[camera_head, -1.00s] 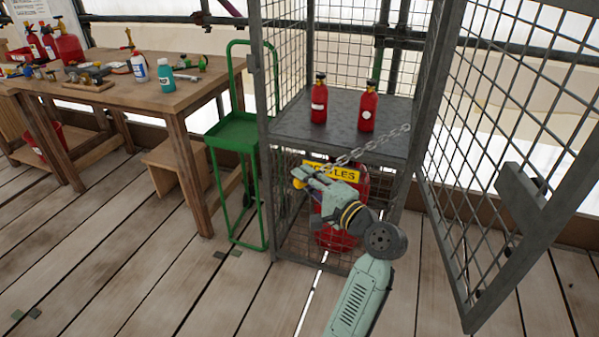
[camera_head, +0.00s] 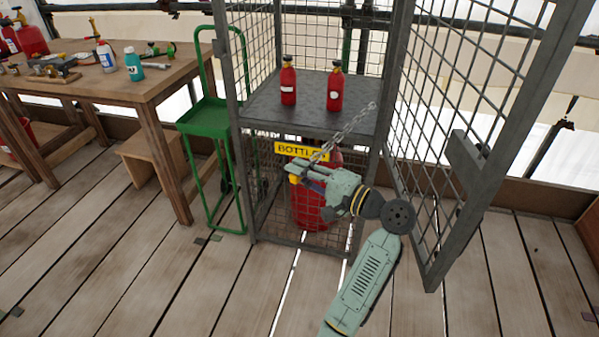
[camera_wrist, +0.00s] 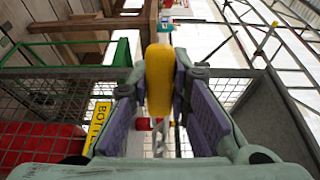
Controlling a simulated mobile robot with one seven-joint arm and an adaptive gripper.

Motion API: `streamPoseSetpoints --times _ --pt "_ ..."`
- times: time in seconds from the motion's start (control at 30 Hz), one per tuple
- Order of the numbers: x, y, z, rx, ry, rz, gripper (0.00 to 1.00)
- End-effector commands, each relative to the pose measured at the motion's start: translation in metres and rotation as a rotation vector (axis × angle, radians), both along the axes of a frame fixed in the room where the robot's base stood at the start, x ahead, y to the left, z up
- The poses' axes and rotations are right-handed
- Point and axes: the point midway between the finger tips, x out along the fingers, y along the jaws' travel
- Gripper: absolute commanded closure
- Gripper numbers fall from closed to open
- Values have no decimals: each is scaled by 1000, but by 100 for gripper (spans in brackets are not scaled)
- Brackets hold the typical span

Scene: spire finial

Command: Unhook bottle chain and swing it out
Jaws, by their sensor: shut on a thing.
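The bottle chain (camera_head: 343,131) is grey metal links. It runs from the cage's right front post down to my gripper (camera_head: 294,174), just below the yellow BOTTLES sign (camera_head: 292,150). My gripper is shut on the chain's yellow end piece; in the wrist view this yellow piece (camera_wrist: 159,80) stands between the purple finger pads. A large red bottle (camera_head: 310,205) stands in the lower part of the cage behind my gripper, partly hidden. Whether the end piece touches the left post is not clear, but it appears apart from it.
Two small red bottles (camera_head: 288,80) stand on the cage's grey shelf (camera_head: 310,112). The mesh door (camera_head: 470,130) hangs open at right. A green hand truck (camera_head: 207,120) and a wooden workbench (camera_head: 150,88) stand left. The plank floor in front is clear.

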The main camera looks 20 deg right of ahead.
Motion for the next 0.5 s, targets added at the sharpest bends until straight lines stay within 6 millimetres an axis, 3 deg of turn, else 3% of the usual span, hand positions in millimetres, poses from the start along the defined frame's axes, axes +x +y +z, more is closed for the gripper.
streamPoseSetpoints --times 0.33,0.5 --pt "0 0 0 1 -1 -1 62" --pt "0 0 0 0 0 -1 62"
